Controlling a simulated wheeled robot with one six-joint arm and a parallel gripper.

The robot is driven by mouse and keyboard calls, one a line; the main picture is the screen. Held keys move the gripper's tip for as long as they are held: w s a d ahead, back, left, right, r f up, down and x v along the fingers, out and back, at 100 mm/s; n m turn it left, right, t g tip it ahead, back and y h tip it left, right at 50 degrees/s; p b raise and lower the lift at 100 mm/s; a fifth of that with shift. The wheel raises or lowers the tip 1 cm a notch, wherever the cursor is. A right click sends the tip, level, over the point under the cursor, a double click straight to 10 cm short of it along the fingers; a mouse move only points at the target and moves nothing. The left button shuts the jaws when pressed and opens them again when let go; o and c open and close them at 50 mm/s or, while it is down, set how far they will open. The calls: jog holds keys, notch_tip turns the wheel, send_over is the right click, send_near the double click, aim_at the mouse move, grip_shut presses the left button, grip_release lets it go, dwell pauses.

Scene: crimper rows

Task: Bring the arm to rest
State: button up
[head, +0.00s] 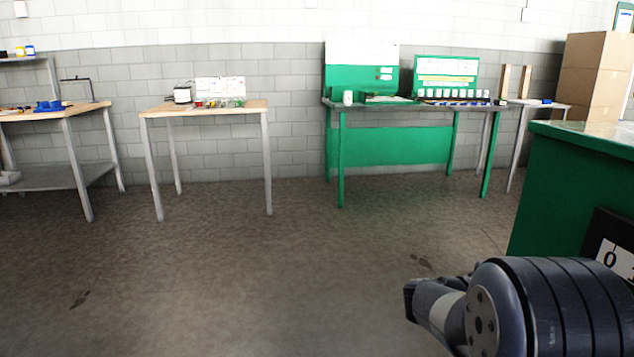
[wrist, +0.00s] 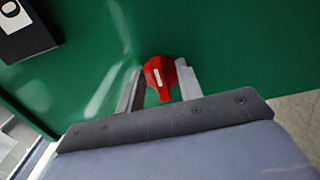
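My arm shows in the head view at the lower right, in front of a green cabinet (head: 565,190); the fingertips cannot be made out there. In the wrist view my gripper (wrist: 159,72) has its two grey fingers spread apart, pointing at the cabinet's green face (wrist: 240,50). A red knob (wrist: 158,75) with a white mark on it shows between the fingers. The fingers look clear of it, though the right one appears very close. How far the fingertips are from the knob in depth is hard to tell.
A black plate with a white numbered label (head: 615,258) is on the cabinet at the right. A green workbench (head: 390,145), a small wooden-topped table (head: 205,110) and another table (head: 60,112) stand along the back wall. Cardboard boxes (head: 597,75) are stacked behind. The middle floor is clear.

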jog(key=n+p, duration=0.4)
jog(key=p, duration=0.2)
jog(key=r+n+p, duration=0.1)
jog(key=n+p, duration=0.3)
jog(key=p, duration=0.3)
jog(key=shift+w+r, duration=0.1)
jog(key=shift+w, duration=0.05)
jog(key=shift+a, duration=0.1)
dwell(0.4)
